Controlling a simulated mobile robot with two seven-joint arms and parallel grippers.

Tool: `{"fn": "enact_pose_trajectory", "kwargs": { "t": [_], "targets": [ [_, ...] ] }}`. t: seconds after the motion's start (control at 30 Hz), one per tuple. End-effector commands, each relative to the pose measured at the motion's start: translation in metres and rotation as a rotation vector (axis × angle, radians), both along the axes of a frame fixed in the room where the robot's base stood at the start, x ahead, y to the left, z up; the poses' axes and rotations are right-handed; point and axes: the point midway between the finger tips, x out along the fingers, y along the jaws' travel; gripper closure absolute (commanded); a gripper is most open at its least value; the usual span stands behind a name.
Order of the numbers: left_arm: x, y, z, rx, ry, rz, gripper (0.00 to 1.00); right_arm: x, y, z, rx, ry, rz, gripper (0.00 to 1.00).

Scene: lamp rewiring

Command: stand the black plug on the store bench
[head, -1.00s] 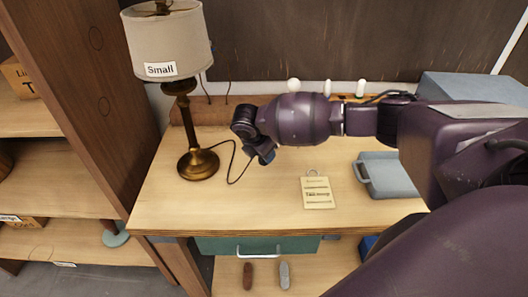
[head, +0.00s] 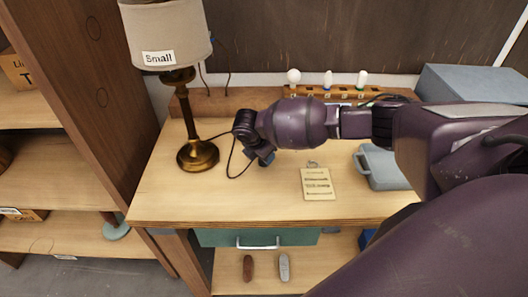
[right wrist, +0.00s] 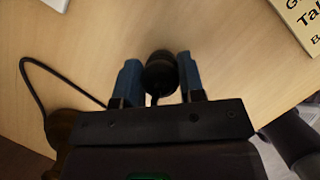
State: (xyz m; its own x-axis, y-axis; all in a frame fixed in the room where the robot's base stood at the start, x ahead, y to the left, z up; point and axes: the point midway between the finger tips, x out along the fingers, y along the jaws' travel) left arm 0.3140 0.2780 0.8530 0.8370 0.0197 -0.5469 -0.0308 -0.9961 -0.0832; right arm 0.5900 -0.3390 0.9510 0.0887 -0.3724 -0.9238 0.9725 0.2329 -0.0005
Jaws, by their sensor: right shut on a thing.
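The black plug (right wrist: 160,72) is between the blue fingers of my right gripper (right wrist: 158,80) in the right wrist view. The gripper is shut on it. In the head view my right gripper (head: 264,159) is over the wooden bench (head: 240,205), to the right of the lamp's base, and the plug is hidden. A dark cord (head: 231,165) loops between the lamp (head: 198,154) and the gripper. The lamp stands upright with a shade marked "Small". I cannot tell whether the plug touches the bench top. My left gripper is not in view.
A printed card (head: 318,184) lies right of the gripper. A wooden rack with several bulbs (head: 328,78) stands at the back. Shelves (head: 60,180) are at the left. The front of the bench is clear.

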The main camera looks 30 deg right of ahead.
Motion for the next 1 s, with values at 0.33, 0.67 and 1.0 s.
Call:
{"fn": "enact_pose_trajectory", "kwargs": {
  "t": [0.33,0.67,1.0],
  "targets": [
    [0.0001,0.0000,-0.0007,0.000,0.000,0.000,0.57,-0.0001,0.0002,-0.0033,0.000,0.000,0.001,0.87],
    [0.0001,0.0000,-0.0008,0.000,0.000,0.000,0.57,-0.0002,0.0003,-0.0057,0.001,0.001,0.001,0.87],
    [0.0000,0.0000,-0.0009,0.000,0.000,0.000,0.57,-0.0004,0.0003,-0.0099,0.001,0.002,0.001,0.87]
  ]
}}
